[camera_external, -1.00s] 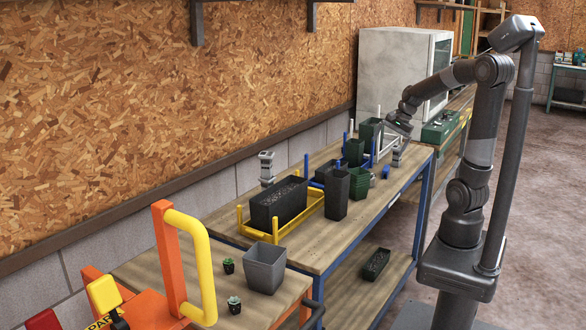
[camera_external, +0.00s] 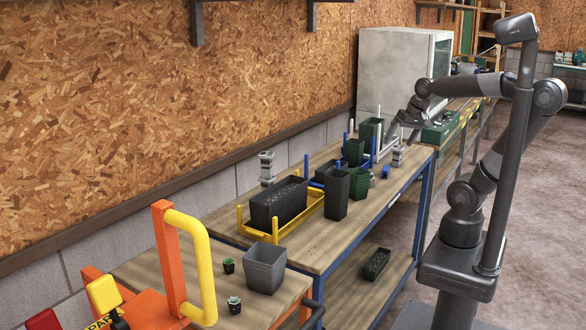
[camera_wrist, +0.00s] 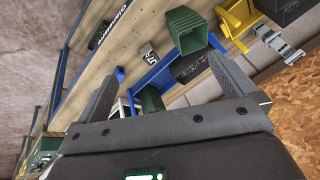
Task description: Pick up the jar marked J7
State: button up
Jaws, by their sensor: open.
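A small white-and-black marked thing (camera_wrist: 148,53) lies ahead of my fingers in the wrist view. I cannot read J7 on any of them.
Green pots (camera_external: 359,183), a tall dark pot (camera_external: 337,194) and a blue frame (camera_wrist: 160,72) crowd the table near my gripper. A yellow tray (camera_external: 291,229) bears a black planter (camera_external: 279,202). A white cabinet (camera_external: 391,72) stands behind. The table's front strip is mostly clear.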

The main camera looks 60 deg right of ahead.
jog(key=s+a+n, duration=0.1)
jog(key=n, duration=0.1)
jog(key=s+a+f+n, duration=0.1)
jog(key=n, duration=0.1)
jog(key=s+a+n+t, duration=0.1)
jog(key=a, duration=0.1)
jog(key=shift+s+f+n, duration=0.1)
jog(key=shift+f+n, duration=0.15)
jog(key=shift+n, duration=0.15)
jog(key=c, duration=0.8)
jog(key=shift+c, duration=0.2)
jog(key=w+d+f+g, duration=0.2)
jog(key=w+d+f, duration=0.1)
jog(key=w+d, duration=0.1)
jog(key=w+d+f+m+g, duration=0.1)
jog(key=w+d+f, duration=0.2)
jog(key=w, duration=0.4)
jog(key=w+d+f+m+g, duration=0.1)
jog(key=w+d+f+g, duration=0.1)
jog(key=w+d+f, duration=0.2)
jog(key=shift+w+d+g, duration=0.3)
jog(key=shift+w, duration=0.55)
jog(key=shift+w+d+f, duration=0.1)
jog(key=shift+f, duration=0.15)
notch_tip(320, 180, down, 10)
jog(key=shift+f, duration=0.2)
